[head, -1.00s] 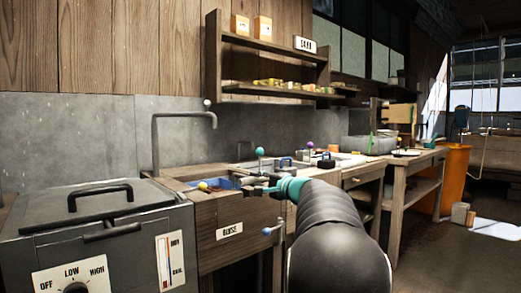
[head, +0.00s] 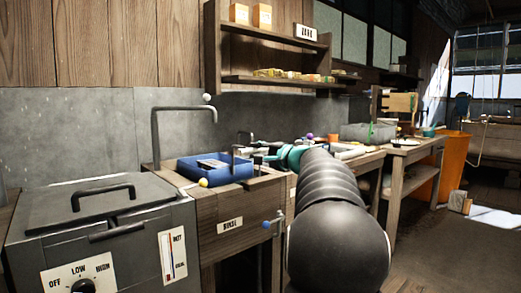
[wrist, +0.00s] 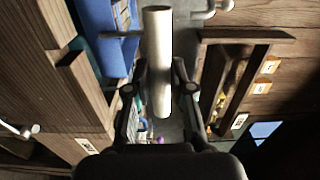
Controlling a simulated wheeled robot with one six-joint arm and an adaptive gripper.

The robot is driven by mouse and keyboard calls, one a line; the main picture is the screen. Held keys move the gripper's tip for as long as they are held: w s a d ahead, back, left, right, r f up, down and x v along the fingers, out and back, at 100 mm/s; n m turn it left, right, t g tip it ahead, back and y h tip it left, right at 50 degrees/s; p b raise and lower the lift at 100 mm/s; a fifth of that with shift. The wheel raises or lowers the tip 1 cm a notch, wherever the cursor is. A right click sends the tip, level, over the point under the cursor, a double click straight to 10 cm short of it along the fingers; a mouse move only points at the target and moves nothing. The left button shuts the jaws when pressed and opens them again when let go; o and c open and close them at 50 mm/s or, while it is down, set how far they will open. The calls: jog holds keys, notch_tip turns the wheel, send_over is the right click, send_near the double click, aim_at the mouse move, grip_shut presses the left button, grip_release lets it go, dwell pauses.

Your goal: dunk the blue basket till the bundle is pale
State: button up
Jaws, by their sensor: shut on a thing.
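The blue basket (head: 232,173) is above the basin in the counter marked RINSE (head: 229,225), with its outer wall showing. A pale, greyish bundle (head: 210,163) lies in it. My gripper (head: 266,156) is to the right of the basket, partly hidden behind my own arm. In the wrist view, my gripper (wrist: 160,88) is shut on a light grey bar (wrist: 157,45), which looks like the basket's handle. The basket also shows there at the upper left (wrist: 95,25), with part of the bundle (wrist: 121,14) inside. The water is hidden from view.
A dark lidded heater (head: 100,215) with an OFF–LOW–HIGH knob stands at the left. A grey pipe (head: 155,135) rises behind the basket. A yellow-knobbed lever (head: 203,183) is at the counter's left. A shelf (head: 275,85) hangs above.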

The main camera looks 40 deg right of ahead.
jog(key=shift+f+b, duration=4.4)
jog(key=shift+f, duration=3.5)
jog(key=shift+o, duration=0.3)
notch_tip(320, 180, up, 16)
jog(key=p, duration=0.9)
jog(key=shift+c, duration=0.3)
